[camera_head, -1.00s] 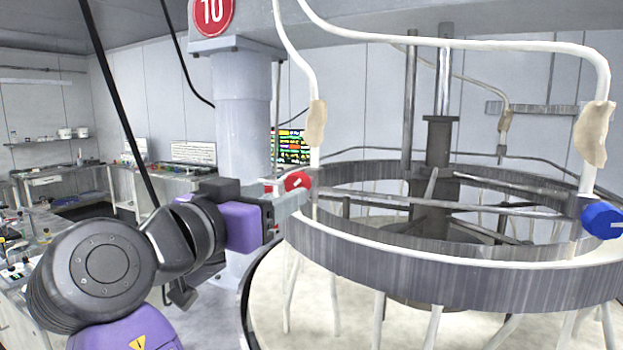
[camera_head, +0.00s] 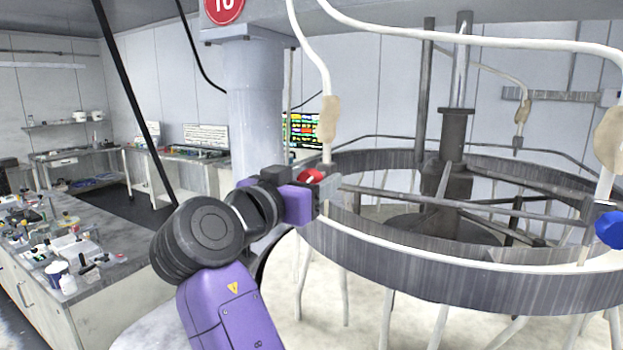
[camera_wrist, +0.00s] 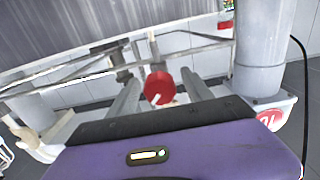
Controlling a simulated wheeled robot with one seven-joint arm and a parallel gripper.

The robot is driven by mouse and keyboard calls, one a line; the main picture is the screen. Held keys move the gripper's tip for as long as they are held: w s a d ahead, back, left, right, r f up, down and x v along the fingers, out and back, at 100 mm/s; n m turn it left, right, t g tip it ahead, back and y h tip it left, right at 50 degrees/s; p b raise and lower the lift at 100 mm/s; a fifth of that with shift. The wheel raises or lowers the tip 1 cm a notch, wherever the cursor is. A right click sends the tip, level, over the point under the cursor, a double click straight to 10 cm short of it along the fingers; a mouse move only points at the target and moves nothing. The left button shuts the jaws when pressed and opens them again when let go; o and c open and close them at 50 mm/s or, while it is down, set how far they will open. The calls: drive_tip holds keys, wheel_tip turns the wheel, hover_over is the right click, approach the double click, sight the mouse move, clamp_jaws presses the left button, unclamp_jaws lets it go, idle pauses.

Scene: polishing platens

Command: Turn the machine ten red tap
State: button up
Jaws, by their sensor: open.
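The red tap (camera_head: 310,176) is a round red knob on the white pipe by the grey ring of the machine marked 10. In the wrist view the red tap (camera_wrist: 159,87) lies between the two fingers, with a pale mark on its face. My gripper (camera_head: 328,182) is open at the tap, one finger on each side in the wrist view (camera_wrist: 160,92). I cannot tell whether the fingers touch it. In the head view my gripper partly hides the tap. The red number sign (camera_head: 224,8) is cut off at the top.
A blue tap (camera_head: 610,229) sits at the right on another white pipe. The large grey ring (camera_head: 440,262) stands over a pale round platen (camera_head: 365,325). A thick grey column (camera_head: 256,110) rises behind my arm. A cluttered bench (camera_head: 110,250) stands at the left.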

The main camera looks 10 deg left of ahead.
clamp_jaws()
drive_tip(key=m+b, duration=0.1)
drive_tip(key=b, duration=0.2)
drive_tip(key=shift+f, duration=0.3)
drive_tip(key=m+b, duration=0.2)
drive_tip(key=b, duration=0.1)
drive_tip(key=shift+m+b, duration=0.6)
drive_tip(key=shift+b, duration=0.6)
drive_tip(key=shift+r+m+b, duration=0.3)
drive_tip(key=shift+m+b, duration=0.1)
drive_tip(key=shift+m, duration=0.2)
unclamp_jaws()
drive_tip(key=shift+s, duration=0.15)
drive_tip(key=b+v, duration=0.2)
drive_tip(key=v, duration=0.5)
drive_tip(key=shift+s+a, duration=0.15)
drive_tip(key=shift+s, duration=0.1)
